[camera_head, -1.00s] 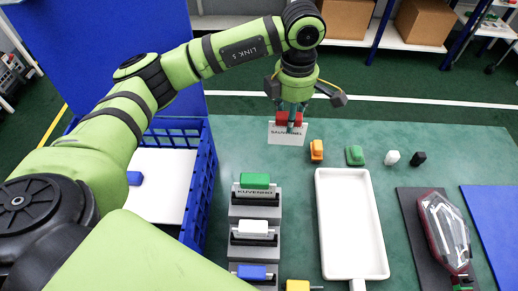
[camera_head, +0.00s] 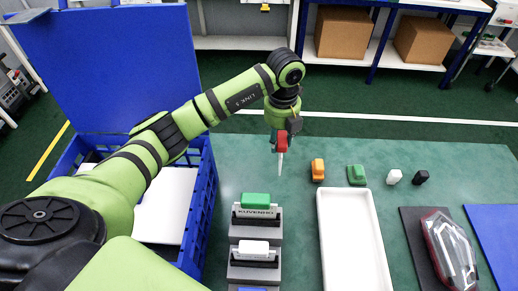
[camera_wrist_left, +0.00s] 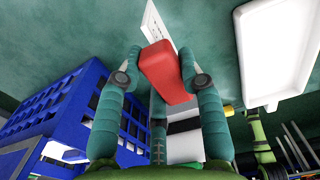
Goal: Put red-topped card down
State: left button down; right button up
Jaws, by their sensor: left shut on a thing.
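My left gripper (camera_head: 283,128) points down over the far part of the green table and is shut on the red-topped card (camera_head: 281,146). The white card hangs below the red block and is turned almost edge-on to the head camera. I cannot tell whether the card's lower edge touches the table. My right gripper is not in view.
A grey stepped rack (camera_head: 229,246) holds green-topped and white-topped cards. A white tray (camera_head: 351,235) lies to its right. Orange (camera_head: 318,170), green (camera_head: 356,174), white and black blocks stand behind the tray. A blue crate (camera_head: 203,210) is at left. Table around the card is clear.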

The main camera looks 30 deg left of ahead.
pick_arm(q)
jog(key=a+f+p, duration=0.2)
jog(key=a+f, duration=0.4)
jog(key=f, duration=0.2)
jog(key=shift+w+a, duration=0.4)
jog(key=shift+f, duration=0.15)
jog(key=c, duration=0.8)
grip_release()
notch_tip(320, 180, up, 12)
jog(key=p, duration=0.9)
jog(key=shift+p, duration=0.35)
